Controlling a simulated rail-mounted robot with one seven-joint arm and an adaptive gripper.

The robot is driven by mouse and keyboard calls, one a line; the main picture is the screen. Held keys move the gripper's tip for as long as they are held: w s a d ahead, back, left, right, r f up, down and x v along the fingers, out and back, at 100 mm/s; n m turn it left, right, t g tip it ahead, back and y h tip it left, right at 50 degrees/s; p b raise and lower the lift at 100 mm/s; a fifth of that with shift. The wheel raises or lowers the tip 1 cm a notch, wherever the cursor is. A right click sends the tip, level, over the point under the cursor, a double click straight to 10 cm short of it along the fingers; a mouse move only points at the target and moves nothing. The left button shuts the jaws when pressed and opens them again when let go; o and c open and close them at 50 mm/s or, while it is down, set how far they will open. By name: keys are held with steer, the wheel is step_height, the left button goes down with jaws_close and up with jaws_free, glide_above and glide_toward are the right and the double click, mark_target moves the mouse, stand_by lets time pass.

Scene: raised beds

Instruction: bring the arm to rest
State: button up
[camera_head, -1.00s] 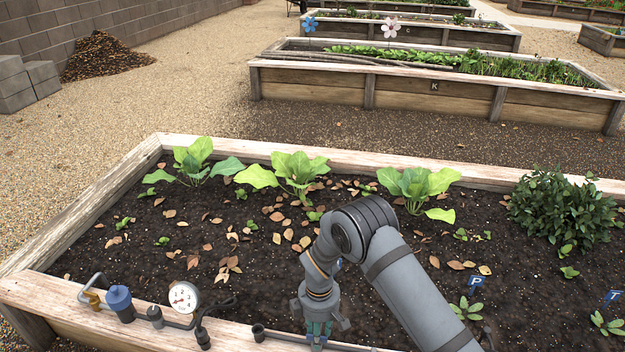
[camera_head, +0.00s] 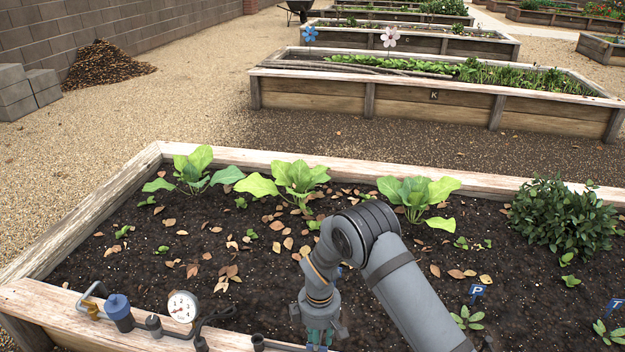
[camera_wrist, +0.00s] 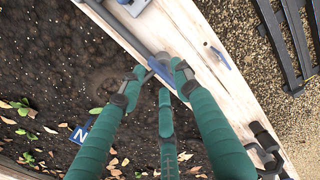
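My gripper (camera_head: 320,341) points down at the front edge of the near raised bed, with its tips cut off or hidden in the head view. A grey-blue pipe part (camera_wrist: 157,68) lies below and between the tips. I cannot tell whether any finger touches it. Nothing is seen lifted in the fingers.
The pipe along the front plank carries a blue-capped valve (camera_head: 118,306) and a round gauge (camera_head: 183,306). The bed's wooden rim (camera_head: 85,215) encloses soil with leafy plants (camera_head: 415,195), dry leaves and a blue P marker (camera_head: 477,290). A blue N marker (camera_wrist: 79,134) stands near the fingers.

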step_height(320, 180, up, 11)
step_height(320, 180, down, 12)
steer(key=shift+r, duration=0.1)
steer(key=shift+w+n, duration=0.1)
steer(key=shift+n, duration=0.3)
steer(key=shift+n+p, duration=0.4)
steer(key=shift+n, duration=1.2)
steer(key=shift+a, duration=0.1)
